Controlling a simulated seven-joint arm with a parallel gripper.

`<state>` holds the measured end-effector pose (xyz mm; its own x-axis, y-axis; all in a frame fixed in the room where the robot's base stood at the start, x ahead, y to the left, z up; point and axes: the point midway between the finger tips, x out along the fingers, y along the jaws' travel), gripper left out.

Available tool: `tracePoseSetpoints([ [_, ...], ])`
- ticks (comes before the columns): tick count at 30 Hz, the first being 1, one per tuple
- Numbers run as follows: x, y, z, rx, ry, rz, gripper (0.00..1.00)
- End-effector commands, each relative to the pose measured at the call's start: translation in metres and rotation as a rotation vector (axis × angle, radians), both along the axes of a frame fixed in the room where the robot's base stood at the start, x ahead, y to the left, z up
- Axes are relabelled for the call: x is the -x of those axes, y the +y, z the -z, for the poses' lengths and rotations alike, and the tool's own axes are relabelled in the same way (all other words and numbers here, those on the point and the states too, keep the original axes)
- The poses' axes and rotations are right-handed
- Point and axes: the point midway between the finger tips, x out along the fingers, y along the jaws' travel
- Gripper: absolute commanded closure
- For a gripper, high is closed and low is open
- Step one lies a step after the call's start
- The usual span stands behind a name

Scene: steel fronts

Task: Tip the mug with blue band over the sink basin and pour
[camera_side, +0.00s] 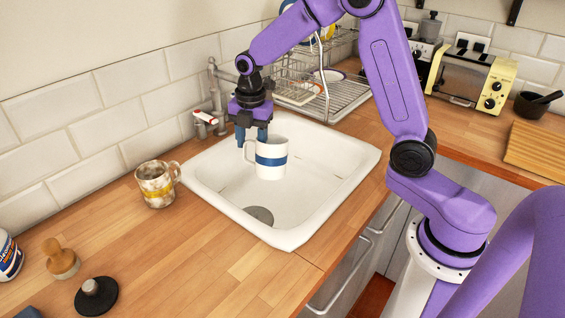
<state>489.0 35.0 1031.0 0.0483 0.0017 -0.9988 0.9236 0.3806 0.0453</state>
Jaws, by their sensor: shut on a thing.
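The mug with blue band (272,158) is white with a blue stripe around its middle. It is upright and hangs above the sink basin (303,193), clear of its floor as far as I can tell. The mug's contents are not visible. The white sink basin is set into the wooden counter, with a round drain (260,215) below and left of the mug.
The tap (214,95) rises behind the sink's left corner. A dish rack (320,85) stands behind.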

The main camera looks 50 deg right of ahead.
Motion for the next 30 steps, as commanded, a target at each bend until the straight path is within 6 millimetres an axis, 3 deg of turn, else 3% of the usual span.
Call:
tracePoseSetpoints([
  [3,0.000,0.001,0.014,0.055,-0.022,-0.001,1.00],
  [10,-0.001,0.000,0.011,0.050,-0.023,0.002,1.00],
  [24,-0.001,0.000,-0.017,0.049,-0.022,0.002,1.00],
  [30,0.000,0.000,-0.018,0.050,-0.021,0.002,1.00],
])
